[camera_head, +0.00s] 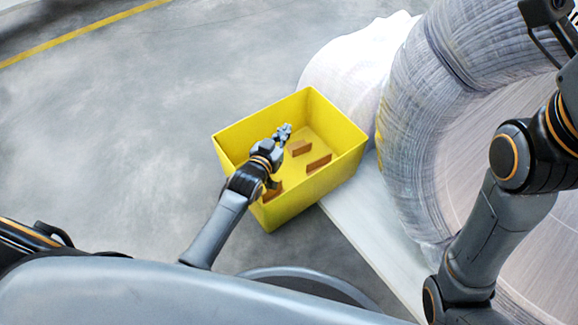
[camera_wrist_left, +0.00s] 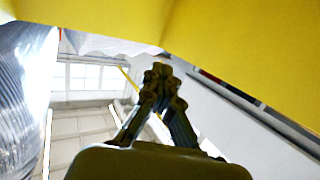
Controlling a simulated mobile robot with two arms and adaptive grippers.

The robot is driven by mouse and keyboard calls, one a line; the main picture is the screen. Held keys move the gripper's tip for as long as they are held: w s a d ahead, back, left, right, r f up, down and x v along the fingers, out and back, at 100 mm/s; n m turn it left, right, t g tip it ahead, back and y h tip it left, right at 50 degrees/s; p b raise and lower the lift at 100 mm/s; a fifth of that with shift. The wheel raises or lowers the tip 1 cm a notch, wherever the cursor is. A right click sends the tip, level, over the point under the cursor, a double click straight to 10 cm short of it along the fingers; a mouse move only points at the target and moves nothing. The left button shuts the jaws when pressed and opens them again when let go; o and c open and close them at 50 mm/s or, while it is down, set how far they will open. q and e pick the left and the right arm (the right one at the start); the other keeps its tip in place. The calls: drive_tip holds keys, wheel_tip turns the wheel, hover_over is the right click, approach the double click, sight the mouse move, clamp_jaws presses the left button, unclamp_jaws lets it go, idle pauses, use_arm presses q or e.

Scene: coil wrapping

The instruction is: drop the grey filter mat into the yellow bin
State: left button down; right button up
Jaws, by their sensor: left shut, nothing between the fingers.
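The yellow bin (camera_head: 345,160) stands open on the floor in the middle of the head view, and its yellow wall (camera_wrist_left: 240,40) fills the top of the left wrist view. My left gripper (camera_head: 284,131) is over the bin's opening, its arm reaching across the near-left rim. Its fingers (camera_wrist_left: 160,75) are shut with nothing between them. I cannot make out a grey filter mat in either view; my left arm hides part of the bin's inside. The right arm is at the right edge, with its fingers not visible.
Several brown blocks (camera_head: 318,162) lie in the bin. A large wrapped coil (camera_head: 410,130) stands to the right, with a white wrapped bulk (camera_head: 350,65) behind the bin. A pale board (camera_head: 365,225) lies beside the bin. The grey floor (camera_head: 120,130) at left is clear.

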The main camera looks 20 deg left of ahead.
use_arm(q)
drive_tip(key=c, duration=2.1)
unclamp_jaws()
drive_tip(key=o, duration=0.5)
wheel_tip(320, 180, up, 10)
